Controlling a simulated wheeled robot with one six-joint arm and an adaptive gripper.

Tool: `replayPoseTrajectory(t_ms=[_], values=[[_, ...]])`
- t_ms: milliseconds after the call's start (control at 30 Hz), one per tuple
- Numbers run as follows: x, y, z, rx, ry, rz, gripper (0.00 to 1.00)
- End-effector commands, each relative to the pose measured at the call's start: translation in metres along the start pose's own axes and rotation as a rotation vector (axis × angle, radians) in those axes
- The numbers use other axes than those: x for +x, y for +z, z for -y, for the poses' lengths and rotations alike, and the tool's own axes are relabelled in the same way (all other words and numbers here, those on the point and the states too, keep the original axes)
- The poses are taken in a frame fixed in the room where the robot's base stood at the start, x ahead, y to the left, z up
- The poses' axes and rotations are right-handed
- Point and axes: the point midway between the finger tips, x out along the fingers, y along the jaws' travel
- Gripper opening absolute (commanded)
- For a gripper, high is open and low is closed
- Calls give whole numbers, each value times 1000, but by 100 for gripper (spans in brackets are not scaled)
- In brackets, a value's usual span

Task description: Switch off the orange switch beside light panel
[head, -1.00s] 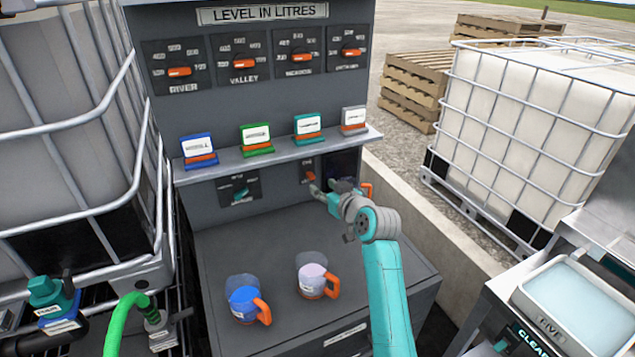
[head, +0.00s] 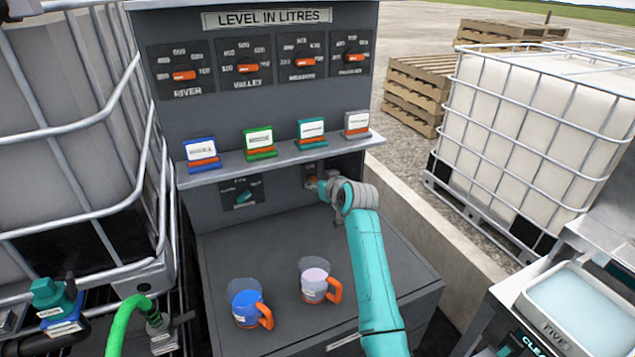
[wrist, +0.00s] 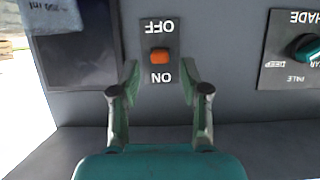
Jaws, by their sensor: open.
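The orange switch (wrist: 160,57) sits on a dark plate in the wrist view, which looks upside down, with OFF printed above it and ON below. Its plate is partly hidden by my arm in the head view, where a bit of orange shows (head: 311,181). A dark panel (wrist: 78,55), probably the light panel, is left of the switch in the wrist view. My gripper (wrist: 159,80) is open and empty, its two fingers either side of the switch plate. It also shows at the cabinet face in the head view (head: 318,186). I cannot tell whether it touches.
A shelf (head: 285,158) with several coloured label stands overhangs the switch. A teal SHADE knob (wrist: 305,48) is right of the switch in the wrist view. A blue-filled mug (head: 245,305) and a pale-filled mug (head: 314,284) stand on the counter below. The counter's left part is bare.

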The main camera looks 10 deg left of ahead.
Motion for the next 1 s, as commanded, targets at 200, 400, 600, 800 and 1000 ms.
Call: replayPoseTrajectory(t_ms=[200, 400, 600, 800, 1000], values=[[12, 0, 0, 0, 0, 1, 46], [14, 0, 0, 0, 0, 0, 46], [14, 0, 0, 0, 0, 0, 26], [14, 0, 0, 0, 0, 0, 0], [15, 4, 1, 1, -3, -32, 0]])
